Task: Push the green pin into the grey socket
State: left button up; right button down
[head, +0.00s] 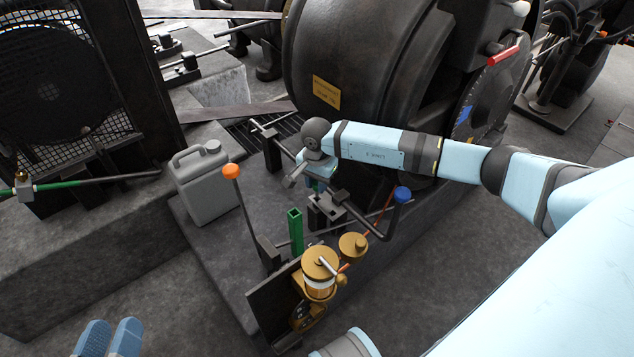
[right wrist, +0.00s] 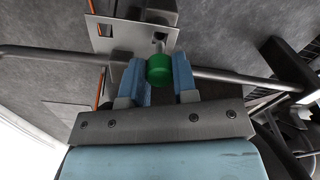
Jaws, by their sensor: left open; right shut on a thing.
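The green pin (right wrist: 160,69) shows its round green head between the blue fingers of my right gripper (right wrist: 158,80), which is shut on it. A pale metal shank shows just beyond the head. A grey bracket with a block (right wrist: 140,35), which looks like the grey socket, lies beyond the pin; whether the pin's tip is inside it I cannot tell. In the head view my right gripper (head: 317,185) points down just above the dark grey bracket (head: 325,212), hiding most of the pin. My left gripper (head: 110,338) is open and empty at the bottom left, far from both.
A green square post (head: 296,231), a brass oiler (head: 319,272), an orange-knobbed lever (head: 232,172) and a blue-knobbed lever (head: 402,194) stand close around the bracket. A grey jerrycan (head: 204,182) is left of them. The large dark dynamo (head: 350,60) rises behind. The floor at front left is clear.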

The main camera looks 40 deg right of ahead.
jog(key=shift+f, duration=0.25)
jog(key=shift+f+b, duration=0.35)
jog(key=shift+b, duration=0.05)
jog(key=shift+d+f+b, duration=0.1)
jog(key=shift+f+b, duration=0.45)
jog(key=shift+f, duration=0.3)
jog(key=shift+f+b, duration=0.35)
jog(key=shift+f, duration=0.1)
jog(key=shift+r, duration=0.15)
